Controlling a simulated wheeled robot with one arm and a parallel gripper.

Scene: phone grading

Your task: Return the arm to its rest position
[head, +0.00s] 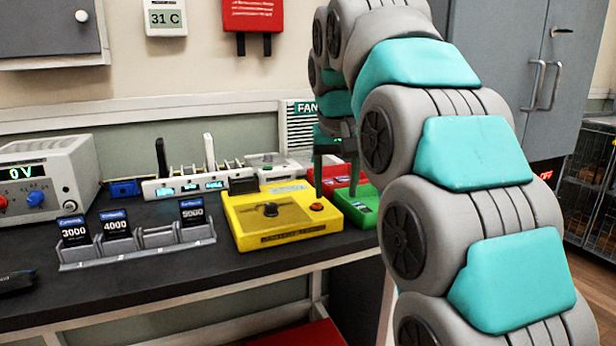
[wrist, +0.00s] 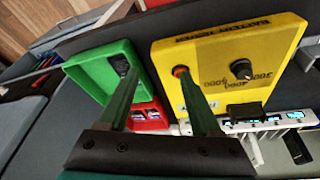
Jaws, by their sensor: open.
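My arm arches over the bench from the right side of the head view. My gripper (head: 336,183) points down above the green tray (head: 363,217) and the red tray behind it, right of the yellow battery tester (head: 275,232). In the wrist view my gripper (wrist: 155,72) has its two fingers apart with nothing between them. The green tray (wrist: 82,68) shows left there, with a small dark item (wrist: 123,66) in it. The yellow tester (wrist: 215,50) is to the right, and the red tray (wrist: 150,122) shows partly between the fingers.
A rack (head: 137,252) holds dark battery cards labelled 3000, 4000 and 5000. A white charging strip (head: 185,188) stands behind it. A power supply (head: 45,180) is at the left. The bench front (head: 150,290) is mostly clear. Grey cabinets (head: 550,80) stand right.

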